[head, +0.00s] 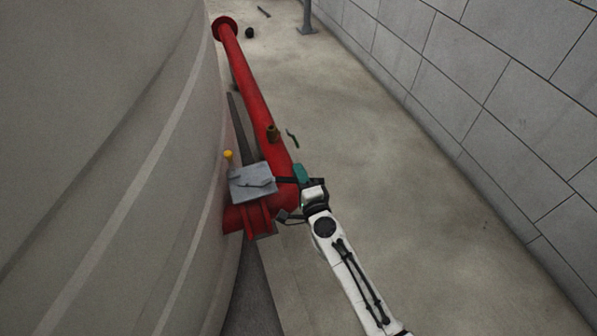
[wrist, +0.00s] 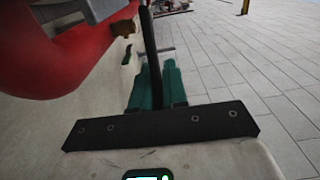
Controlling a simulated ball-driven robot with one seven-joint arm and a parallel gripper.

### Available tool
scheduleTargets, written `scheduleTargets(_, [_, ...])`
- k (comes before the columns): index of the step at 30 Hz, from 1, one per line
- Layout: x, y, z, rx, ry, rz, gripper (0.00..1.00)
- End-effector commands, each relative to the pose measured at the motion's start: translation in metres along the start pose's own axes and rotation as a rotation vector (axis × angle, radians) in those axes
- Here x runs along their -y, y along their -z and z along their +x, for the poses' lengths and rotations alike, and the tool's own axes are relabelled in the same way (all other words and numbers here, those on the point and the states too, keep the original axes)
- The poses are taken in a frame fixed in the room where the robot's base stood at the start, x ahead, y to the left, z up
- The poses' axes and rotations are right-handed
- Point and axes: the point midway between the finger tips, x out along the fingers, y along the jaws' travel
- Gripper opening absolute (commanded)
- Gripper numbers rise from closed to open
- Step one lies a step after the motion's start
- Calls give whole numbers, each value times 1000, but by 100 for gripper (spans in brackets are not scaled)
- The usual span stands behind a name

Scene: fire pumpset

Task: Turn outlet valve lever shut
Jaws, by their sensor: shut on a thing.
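The lever is a black bar (head: 286,180) that reaches right from a grey block on the red pipe (head: 250,85). In the wrist view the black lever (wrist: 149,50) runs down from the top between the teal fingers of my gripper (wrist: 156,85). My gripper (head: 301,174) is shut on the lever's outer part, to the right of the grey block (head: 252,183). The grey block shows only partly at the wrist view's top left.
A brass fitting (head: 272,133) with a small dark green handle (head: 292,138) sits farther up the pipe. A yellow knob (head: 229,155) stands by the grey block. A large curved tank (head: 90,160) is close on the left. The floor right of the pipe is clear up to the block wall (head: 500,100).

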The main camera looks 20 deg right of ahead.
Motion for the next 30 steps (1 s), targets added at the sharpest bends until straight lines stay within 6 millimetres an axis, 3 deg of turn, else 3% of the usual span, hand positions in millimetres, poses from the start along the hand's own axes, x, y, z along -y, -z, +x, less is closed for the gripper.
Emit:
scheduleTargets(17, [2,-14,-28,-192,-5,-2,0])
scheduleTargets(30, [-3,-50,-71,-574,-2,-1,0])
